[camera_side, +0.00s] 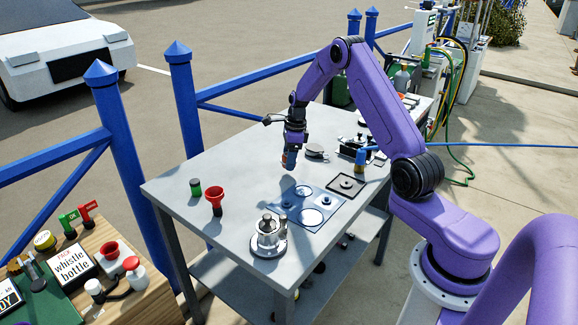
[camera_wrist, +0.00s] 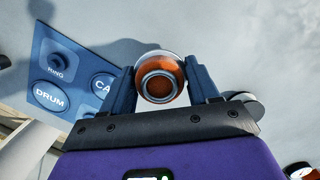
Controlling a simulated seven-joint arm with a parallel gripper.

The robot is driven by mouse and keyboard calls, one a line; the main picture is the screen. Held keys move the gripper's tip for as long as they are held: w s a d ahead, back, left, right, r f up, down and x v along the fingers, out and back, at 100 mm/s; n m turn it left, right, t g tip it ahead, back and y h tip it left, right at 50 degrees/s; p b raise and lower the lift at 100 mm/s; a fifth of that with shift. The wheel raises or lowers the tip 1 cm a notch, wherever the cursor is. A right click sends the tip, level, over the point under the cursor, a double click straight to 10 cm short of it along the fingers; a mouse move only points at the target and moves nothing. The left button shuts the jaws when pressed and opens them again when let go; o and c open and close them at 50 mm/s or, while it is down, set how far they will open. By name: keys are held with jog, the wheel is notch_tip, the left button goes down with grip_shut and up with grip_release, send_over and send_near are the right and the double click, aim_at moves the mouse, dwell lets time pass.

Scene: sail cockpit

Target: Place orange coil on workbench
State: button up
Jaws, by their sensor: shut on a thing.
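The orange coil (camera_wrist: 160,80) is a round orange piece with a pale ring on its end face, and it sits between the two blue fingers of my gripper (camera_wrist: 163,84) in the wrist view. My gripper is shut on it. In the side view my gripper (camera_side: 289,158) is above the grey workbench (camera_side: 180,185), with a small orange patch of the coil (camera_side: 289,161) showing at its tip. The coil is apart from the bench top in that view. Its far side is hidden by the fingers.
A blue mat (camera_side: 318,203) with labelled circles, among them "DRUM" and "RING", lies on the bench. A metal winch-like piece (camera_side: 268,238), a red funnel-shaped piece (camera_side: 215,197), a green-and-black cylinder (camera_side: 195,187) and a blue-topped tool (camera_side: 360,158) stand around it. The left bench top is mostly clear.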

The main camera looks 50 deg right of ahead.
jog(key=shift+w+d+f, duration=0.1)
jog(key=shift+f, duration=1.6)
jog(key=shift+f, duration=0.1)
jog(key=o, duration=1.2)
jog(key=shift+o, duration=0.2)
